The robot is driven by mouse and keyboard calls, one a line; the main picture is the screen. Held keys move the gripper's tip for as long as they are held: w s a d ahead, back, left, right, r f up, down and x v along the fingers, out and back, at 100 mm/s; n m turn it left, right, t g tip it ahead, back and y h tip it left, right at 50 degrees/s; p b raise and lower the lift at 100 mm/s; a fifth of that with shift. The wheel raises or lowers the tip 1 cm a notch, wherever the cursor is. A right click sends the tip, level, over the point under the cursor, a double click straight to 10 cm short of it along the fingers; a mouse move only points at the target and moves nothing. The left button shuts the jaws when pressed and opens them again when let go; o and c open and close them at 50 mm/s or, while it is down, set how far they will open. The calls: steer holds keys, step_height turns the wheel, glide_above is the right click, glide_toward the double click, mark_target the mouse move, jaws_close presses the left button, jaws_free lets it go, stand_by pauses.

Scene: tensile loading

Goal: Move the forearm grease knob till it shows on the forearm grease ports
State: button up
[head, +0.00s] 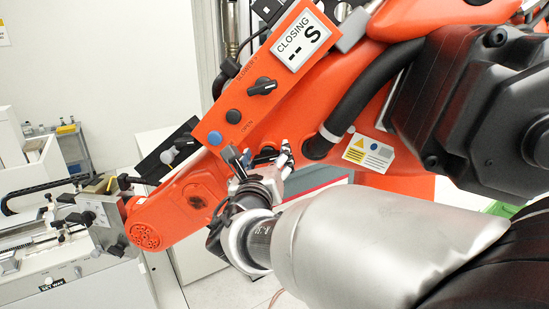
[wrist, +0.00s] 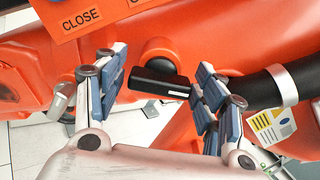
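My gripper (head: 260,160) is up against the orange arm's lower panel area; it also shows in the wrist view (wrist: 157,90). Its fingers are apart. Between them, in the wrist view, a black knob with a bar handle (wrist: 160,80) stands on the orange surface, with its right end close to or touching the right finger pads. I cannot tell whether this is the forearm grease knob. No forearm grease ports are identifiable.
A tilted display (head: 300,40) reads "CLOSING" and "-- S". A "CLOSE" label (wrist: 80,18) is at upper left in the wrist view. A thick black hose (head: 365,95) runs beside my gripper. Lab equipment (head: 50,240) stands at left.

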steer(key=c, duration=0.8)
steer(key=shift+f+m+b, duration=0.1)
steer(key=shift+m+b, duration=0.2)
steer(key=shift+b, duration=0.3)
steer(key=m+b, duration=0.1)
steer(key=b, duration=0.1)
steer(key=m+b, duration=0.1)
steer(key=b, duration=0.1)
steer(key=shift+f+m+b, duration=0.2)
steer(key=shift+m+b, duration=0.1)
steer(key=shift+b, duration=0.1)
steer(key=m+b, duration=0.4)
steer(key=b, duration=0.3)
steer(key=shift+m, duration=0.3)
steer(key=m+b, duration=0.4)
steer(key=b, duration=0.1)
steer(key=shift+r, duration=0.1)
steer(key=shift+r+m+b, duration=0.15)
steer(key=shift+m+b, duration=1.35)
steer(key=shift+b, duration=0.15)
